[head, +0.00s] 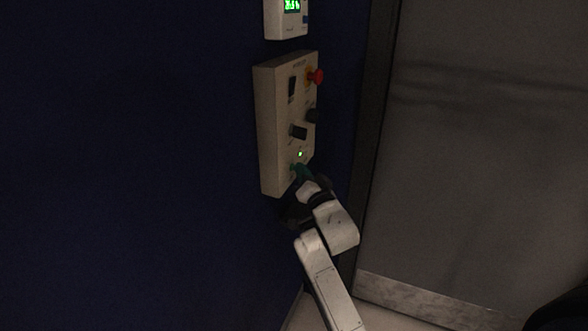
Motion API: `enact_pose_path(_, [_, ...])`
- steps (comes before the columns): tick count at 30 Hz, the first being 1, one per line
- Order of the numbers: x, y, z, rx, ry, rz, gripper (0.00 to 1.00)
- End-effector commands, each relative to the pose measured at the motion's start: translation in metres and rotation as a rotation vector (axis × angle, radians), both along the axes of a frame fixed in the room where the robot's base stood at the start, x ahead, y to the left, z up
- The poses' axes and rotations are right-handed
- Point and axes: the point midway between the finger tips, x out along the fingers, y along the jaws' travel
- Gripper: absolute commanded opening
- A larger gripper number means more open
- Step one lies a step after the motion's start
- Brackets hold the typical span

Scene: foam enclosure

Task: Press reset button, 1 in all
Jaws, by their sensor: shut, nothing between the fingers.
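A beige control box (270,125) is mounted on the dark blue wall in the head view. Its face carries a red mushroom knob (318,76) near the top, dark switches and knobs, and a small lit green light (300,154) low down. A small green part (293,167) shows at the bottom of the face, perhaps a button; its label is too small to read. My gripper (302,174) is shut and empty, at the lower part of the box face. The fingertips look close to the green part, but I cannot tell whether they touch it.
A dark rocker switch (292,86) and two dark knobs (299,132) (313,115) sit above my gripper. A display unit (287,18) with green digits hangs above the box. A grey door-like panel (480,160) with a dark frame stands to the right.

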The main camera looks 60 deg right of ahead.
Motion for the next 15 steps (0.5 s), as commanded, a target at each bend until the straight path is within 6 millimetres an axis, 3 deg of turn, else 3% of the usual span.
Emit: enact_pose_path(15, [-0.0082, -0.0006, 0.0024, 0.000, 0.002, 0.001, 0.00])
